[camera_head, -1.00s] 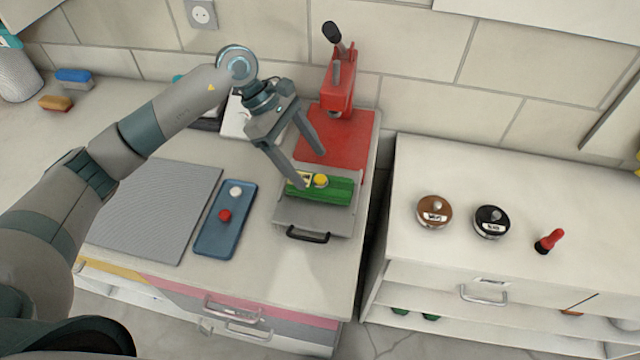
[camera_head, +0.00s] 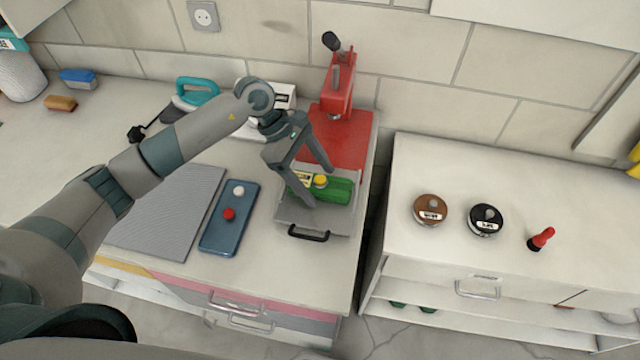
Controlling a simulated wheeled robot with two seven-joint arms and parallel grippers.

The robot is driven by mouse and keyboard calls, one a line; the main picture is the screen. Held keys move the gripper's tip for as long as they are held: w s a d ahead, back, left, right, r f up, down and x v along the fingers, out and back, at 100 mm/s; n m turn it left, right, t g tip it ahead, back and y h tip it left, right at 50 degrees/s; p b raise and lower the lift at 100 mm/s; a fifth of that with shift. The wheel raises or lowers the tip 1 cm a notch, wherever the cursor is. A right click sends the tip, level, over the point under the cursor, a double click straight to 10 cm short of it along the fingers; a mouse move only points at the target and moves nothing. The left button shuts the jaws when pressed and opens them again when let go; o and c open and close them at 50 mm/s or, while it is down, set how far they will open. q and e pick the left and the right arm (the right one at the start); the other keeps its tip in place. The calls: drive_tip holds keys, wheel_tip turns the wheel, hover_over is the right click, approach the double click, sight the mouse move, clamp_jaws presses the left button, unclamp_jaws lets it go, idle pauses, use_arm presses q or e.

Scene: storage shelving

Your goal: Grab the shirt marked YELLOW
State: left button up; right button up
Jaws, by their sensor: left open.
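No readable YELLOW mark shows on any shirt. A green item (camera_head: 340,191), which may be folded cloth, lies on a grey tray (camera_head: 312,217) with a black handle. On its left end are a yellow round knob (camera_head: 320,180) and a small yellow-and-white label (camera_head: 302,178), too small to read. My left gripper (camera_head: 322,187) is open, pointing down, with its fingers on either side of the knob. Whether they touch the green item I cannot tell. One finger partly hides the item's left end. My right gripper is out of view.
A red press (camera_head: 339,90) stands behind the tray. A blue plate (camera_head: 229,226) with red and white knobs and a grey mat (camera_head: 165,215) lie left. Brown (camera_head: 430,209) and black (camera_head: 486,219) labelled round pieces and a red-and-black piece (camera_head: 541,239) stand on the right cabinet.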

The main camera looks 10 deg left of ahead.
use_arm(q)
drive_tip(key=shift+c, duration=0.6)
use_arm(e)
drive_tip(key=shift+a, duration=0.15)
use_arm(q)
drive_tip(key=c, duration=1.1)
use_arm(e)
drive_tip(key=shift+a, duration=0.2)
use_arm(q)
drive_tip(key=shift+o, duration=0.2)
drive_tip(key=shift+r, duration=0.2)
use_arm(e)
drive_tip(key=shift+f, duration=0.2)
use_arm(q)
drive_tip(key=shift+r+b, duration=1)
drive_tip(key=shift+r, duration=0.2)
drive_tip(key=s+d+r+b, duration=0.5)
drive_tip(key=d+r, duration=0.3)
drive_tip(key=d, duration=0.2)
drive_tip(key=shift+s+r, duration=0.15)
drive_tip(key=shift+s, duration=0.25)
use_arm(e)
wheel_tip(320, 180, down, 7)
